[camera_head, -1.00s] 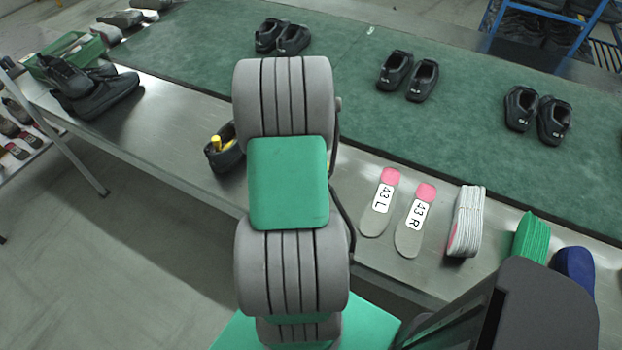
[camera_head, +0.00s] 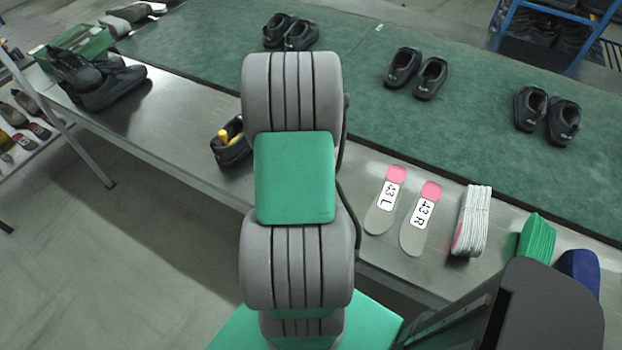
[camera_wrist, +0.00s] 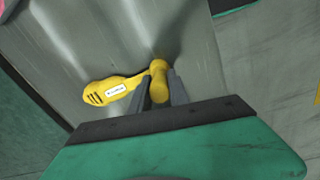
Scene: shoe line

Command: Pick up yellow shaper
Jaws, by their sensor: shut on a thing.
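The yellow shaper (camera_wrist: 112,90) shows in the wrist view, with a slotted, labelled flat end to the left and a rounded knob end between the jaws. My gripper (camera_wrist: 160,88) is shut on the knob end, one dark finger on each side. A grey metal surface lies behind it; I cannot tell the gap. In the head view my arm hides the gripper. A yellow piece (camera_head: 224,136) also shows in a black shoe (camera_head: 231,152) on the metal table, left of my arm.
Insoles marked 43 L (camera_head: 385,203) and 43 R (camera_head: 420,220) lie right of my arm, beside a grey insole stack (camera_head: 472,222) and green pieces (camera_head: 537,240). Shoe pairs stand on the green mat (camera_head: 330,115). A green crate (camera_head: 85,48) is at far left.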

